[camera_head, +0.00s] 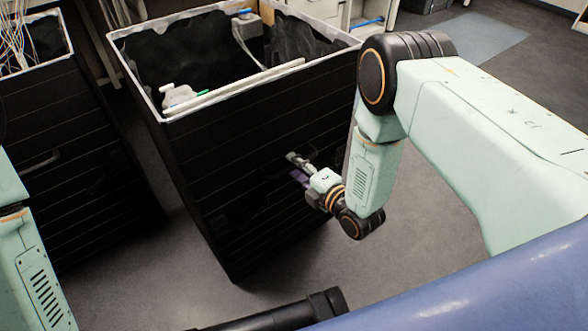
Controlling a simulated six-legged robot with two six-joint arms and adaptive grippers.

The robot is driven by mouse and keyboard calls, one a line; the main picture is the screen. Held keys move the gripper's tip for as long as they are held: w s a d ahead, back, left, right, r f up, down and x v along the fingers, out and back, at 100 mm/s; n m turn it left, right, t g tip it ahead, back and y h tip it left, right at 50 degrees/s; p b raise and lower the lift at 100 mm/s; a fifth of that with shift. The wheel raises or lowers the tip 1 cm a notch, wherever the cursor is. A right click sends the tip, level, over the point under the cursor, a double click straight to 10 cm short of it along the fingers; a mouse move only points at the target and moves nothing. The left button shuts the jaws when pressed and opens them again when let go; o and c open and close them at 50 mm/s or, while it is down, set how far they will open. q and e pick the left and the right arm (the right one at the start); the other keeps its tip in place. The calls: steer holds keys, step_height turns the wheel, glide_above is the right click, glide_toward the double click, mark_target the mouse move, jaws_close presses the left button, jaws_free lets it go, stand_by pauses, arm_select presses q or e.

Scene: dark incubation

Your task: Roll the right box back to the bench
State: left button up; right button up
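The right box (235,185) is a tall black open-topped box with a pale rim, standing on the grey floor in the middle of the view. My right gripper (297,167) reaches the box's near side wall from the right. Its fingers are at the wall, where a handle could be, but the contact spot is small and dark. I cannot tell whether they are closed on anything. A green link of my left arm shows at the left edge; my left gripper is not in view. I cannot clearly make out the bench.
A second black box (75,190) with a handle (42,162) and wires inside stands at the left, with a gap between the boxes. The right box holds a white item (178,96). Pale furniture stands behind. Open floor (430,275) lies at the lower right.

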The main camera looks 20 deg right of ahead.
steer(key=shift+w+a, duration=0.3)
steer(key=shift+w, duration=0.2)
jaws_close()
steer(key=shift+f, duration=0.1)
stand_by(0.4)
